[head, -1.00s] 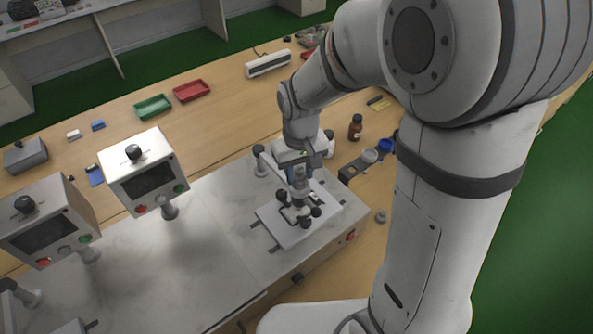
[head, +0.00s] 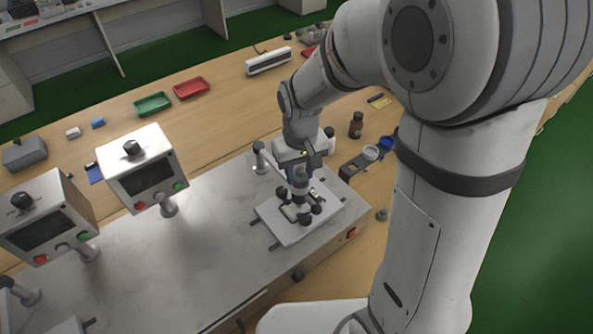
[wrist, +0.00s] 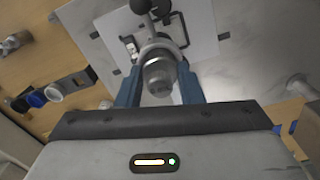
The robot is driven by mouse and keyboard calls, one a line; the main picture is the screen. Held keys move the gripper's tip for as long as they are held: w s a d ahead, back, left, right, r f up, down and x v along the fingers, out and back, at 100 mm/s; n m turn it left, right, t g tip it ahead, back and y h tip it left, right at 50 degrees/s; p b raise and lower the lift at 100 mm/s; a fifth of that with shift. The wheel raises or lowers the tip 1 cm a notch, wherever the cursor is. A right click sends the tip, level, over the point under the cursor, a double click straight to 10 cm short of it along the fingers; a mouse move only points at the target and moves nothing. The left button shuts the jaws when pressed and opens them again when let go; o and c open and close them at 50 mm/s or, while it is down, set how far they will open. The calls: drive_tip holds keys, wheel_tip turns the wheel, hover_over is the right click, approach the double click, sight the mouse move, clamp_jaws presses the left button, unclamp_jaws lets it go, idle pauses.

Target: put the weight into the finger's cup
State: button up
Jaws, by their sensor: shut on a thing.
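My gripper (head: 302,168) is over the test rig on the grey bench. In the wrist view its two blue fingers (wrist: 160,88) are shut on a silver metal cylinder, the weight (wrist: 158,74). The weight is upright, directly over the finger (wrist: 150,33), a grey post with black knobs around it. The finger's cup is mostly hidden beneath the weight, and I cannot tell whether they touch. In the head view the rig's black knobs (head: 304,218) show around the finger on a white plate (head: 278,228).
Two control boxes (head: 143,163) stand on the bench at left. A dark holder with cups (head: 355,167) and a brown bottle (head: 356,125) are right of the rig. Green (head: 152,104) and red (head: 191,88) trays lie behind on the wooden table. The bench between boxes and rig is clear.

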drive_tip(key=shift+f, duration=0.15)
drive_tip(key=o, duration=1.8)
drive_tip(key=shift+r+p, duration=2.45)
drive_tip(key=shift+r, duration=1.1)
drive_tip(key=s+d+r+m+t+b, duration=0.3)
drive_tip(key=s+d+b, duration=0.3)
drive_tip(key=s+d, duration=0.5)
drive_tip(key=shift+s+d+r+m, duration=0.25)
drive_tip(key=shift+s+r+m, duration=0.25)
drive_tip(key=shift+s, duration=0.5)
